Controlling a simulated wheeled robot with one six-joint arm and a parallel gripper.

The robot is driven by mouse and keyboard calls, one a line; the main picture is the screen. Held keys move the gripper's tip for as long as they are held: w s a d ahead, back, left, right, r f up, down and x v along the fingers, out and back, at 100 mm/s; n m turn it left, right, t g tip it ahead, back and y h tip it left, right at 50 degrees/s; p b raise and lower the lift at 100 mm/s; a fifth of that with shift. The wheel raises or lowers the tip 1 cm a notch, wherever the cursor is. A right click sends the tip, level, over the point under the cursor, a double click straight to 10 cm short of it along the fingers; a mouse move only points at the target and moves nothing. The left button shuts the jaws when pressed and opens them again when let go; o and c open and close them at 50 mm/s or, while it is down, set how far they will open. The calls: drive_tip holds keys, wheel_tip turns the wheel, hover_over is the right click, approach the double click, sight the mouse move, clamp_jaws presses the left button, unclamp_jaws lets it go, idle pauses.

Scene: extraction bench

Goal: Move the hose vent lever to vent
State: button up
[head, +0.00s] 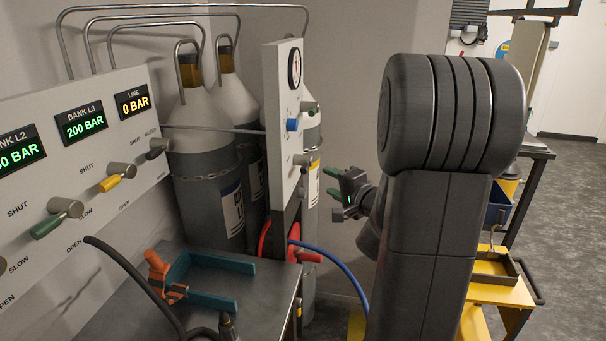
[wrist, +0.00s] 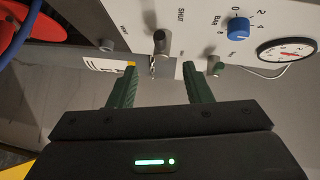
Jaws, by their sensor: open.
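A white upright panel (head: 282,115) stands left of my gripper (head: 332,182) in the head view. The wrist view shows its face upside down, with the words VENT and SHUT on either side of a grey lever hub (wrist: 162,42). I take this to be the hose vent lever; its tip is too small to read clearly. My gripper's green fingers (wrist: 160,82) are apart and empty, one on each side of that hub in the picture, with no contact visible. Which mark the lever points to cannot be told.
The panel also carries a blue knob (wrist: 238,29), a pressure gauge (wrist: 286,50) and another grey knob (wrist: 215,66). A red reel (head: 265,240) with a blue hose (head: 340,268) is below. Grey cylinders (head: 205,150) stand behind. A bench (head: 262,298) lies left.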

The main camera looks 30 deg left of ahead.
sight(305, 169)
drive_tip(key=x, duration=1.3)
drive_tip(key=shift+w+a+p, duration=0.15)
drive_tip(key=shift+w+p, duration=0.1)
drive_tip(key=shift+p, duration=0.1)
drive_tip(key=shift+f, duration=0.1)
drive_tip(key=c, duration=1)
